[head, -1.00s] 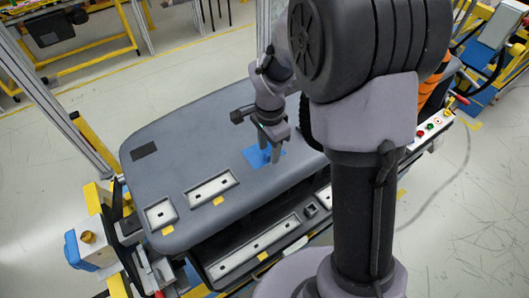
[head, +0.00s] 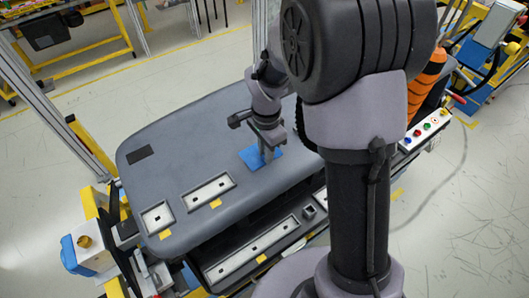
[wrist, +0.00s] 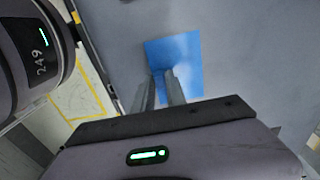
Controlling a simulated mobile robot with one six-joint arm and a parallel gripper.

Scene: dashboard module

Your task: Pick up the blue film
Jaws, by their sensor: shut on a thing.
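The blue film (head: 252,157) is a small flat blue square on the grey dashboard top (head: 200,130). It also shows in the wrist view (wrist: 180,50), just beyond my fingers. My gripper (head: 268,156) is down at the film with its fingers pointing to the panel, and it is shut on the film. In the wrist view the two fingers (wrist: 163,78) are close together over the film's near left part. The film's pinched part is hidden by the fingers. The film appears flat and at the panel's surface; I cannot tell whether any of it is raised.
White recessed plates (head: 208,192) with yellow tabs lie along the dashboard's front edge. A dark rectangle (head: 139,154) is at its left end. A control box with coloured buttons (head: 426,129) stands at the right. The panel around the film is mostly clear.

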